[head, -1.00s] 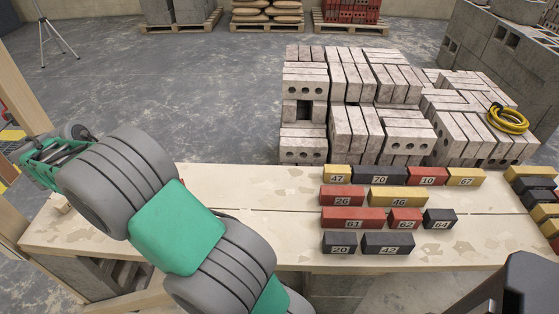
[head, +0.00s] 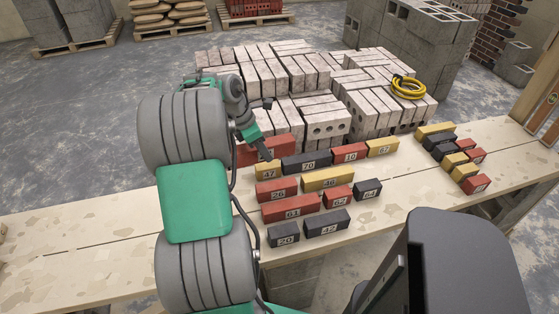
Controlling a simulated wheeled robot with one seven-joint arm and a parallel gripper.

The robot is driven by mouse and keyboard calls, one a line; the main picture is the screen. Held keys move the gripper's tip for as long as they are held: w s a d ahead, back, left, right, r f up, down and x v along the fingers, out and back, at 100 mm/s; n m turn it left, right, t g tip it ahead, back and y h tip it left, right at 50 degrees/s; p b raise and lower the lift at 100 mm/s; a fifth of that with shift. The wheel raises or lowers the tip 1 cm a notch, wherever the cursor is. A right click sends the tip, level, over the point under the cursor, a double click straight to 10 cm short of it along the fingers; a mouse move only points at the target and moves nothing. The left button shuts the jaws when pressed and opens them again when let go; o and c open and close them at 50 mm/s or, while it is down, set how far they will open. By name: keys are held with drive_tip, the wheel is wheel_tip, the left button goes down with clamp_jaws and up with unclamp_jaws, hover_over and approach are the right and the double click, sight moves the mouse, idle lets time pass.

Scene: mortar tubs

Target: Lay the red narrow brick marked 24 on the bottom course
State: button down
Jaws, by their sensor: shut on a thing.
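My gripper (head: 264,150) is at the back edge of the bench, just behind the numbered bricks. It is shut on a red brick (head: 284,146), which shows on both sides of the jaws. The held brick's mark cannot be read, so I cannot tell whether it is 24. Whether it touches the bench is also unclear. Rows of red, yellow and black numbered bricks lie just in front, among them yellow 47 (head: 268,170), black 70 (head: 307,162) and red 10 (head: 350,153). I cannot tell which bricks form the bottom course.
A second group of red, yellow and black bricks lies on the right of the bench (head: 400,205). Pale block stacks (head: 325,120) stand close behind the bench, with a yellow coil (head: 408,88) on top. The bench's left part is clear.

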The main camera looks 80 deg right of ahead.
drive_tip(key=s+d+r+m, duration=0.1)
drive_tip(key=s+d, duration=0.2)
drive_tip(key=s, duration=1)
hover_over(285, 162)
drive_tip(key=w, duration=0.1)
wheel_tip(285, 162, down, 10)
drive_tip(key=shift+w+a+f, duration=0.1)
drive_tip(key=shift+f, duration=0.65)
drive_tip(key=shift+w+a+f, duration=0.1)
drive_tip(key=shift+f, duration=0.6)
drive_tip(key=shift+f, duration=0.2)
drive_tip(key=c, duration=0.8)
unclamp_jaws()
drive_tip(key=shift+f, duration=0.1)
drive_tip(key=shift+c, duration=0.2)
